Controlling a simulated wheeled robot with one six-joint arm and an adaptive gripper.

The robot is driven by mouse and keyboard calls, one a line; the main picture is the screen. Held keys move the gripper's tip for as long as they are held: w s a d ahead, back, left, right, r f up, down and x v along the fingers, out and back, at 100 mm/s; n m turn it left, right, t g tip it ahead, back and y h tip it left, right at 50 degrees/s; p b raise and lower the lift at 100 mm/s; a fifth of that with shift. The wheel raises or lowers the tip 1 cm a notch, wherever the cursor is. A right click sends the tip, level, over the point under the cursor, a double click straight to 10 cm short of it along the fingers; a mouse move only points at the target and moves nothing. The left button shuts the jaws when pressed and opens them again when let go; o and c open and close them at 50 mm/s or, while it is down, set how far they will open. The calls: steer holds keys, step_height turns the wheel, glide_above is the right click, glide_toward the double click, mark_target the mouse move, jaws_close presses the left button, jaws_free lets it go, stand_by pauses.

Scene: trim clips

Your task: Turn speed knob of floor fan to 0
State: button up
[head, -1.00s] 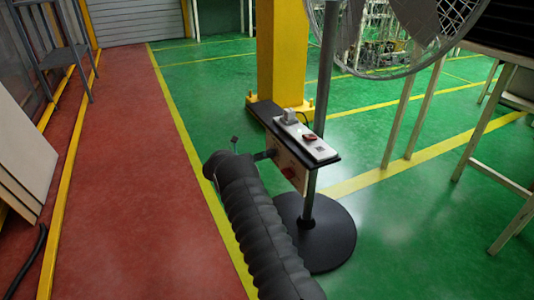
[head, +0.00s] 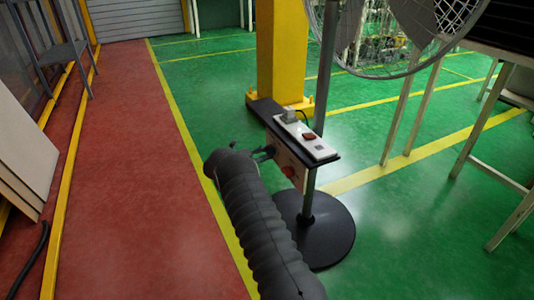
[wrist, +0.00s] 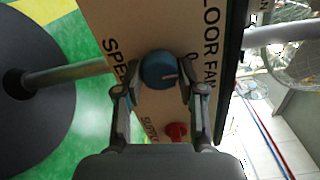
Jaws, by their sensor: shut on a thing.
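The speed knob (wrist: 158,68) is a round blue knob with a pale pointer line, on a tan panel (wrist: 140,25) lettered "FLOOR FAN" and "SPEED". The pointer line lies toward the right in the wrist view. A "0" is printed on the panel to the knob's upper right. My gripper (wrist: 158,82) has one finger on each side of the knob and is shut on it. In the head view my gripper (head: 265,152) reaches the left face of the fan's control box (head: 287,160); the blue knob is hidden there.
A red knob (wrist: 176,131) sits on the same panel, close to my right finger. A yellow column (head: 281,50) is farther back. The red floor strip at left is clear.

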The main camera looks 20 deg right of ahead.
stand_by(0.4)
steer(key=o, duration=1.1)
steer(key=shift+o, duration=0.2)
steer(key=a, duration=1.2)
steer(key=shift+s, duration=0.2)
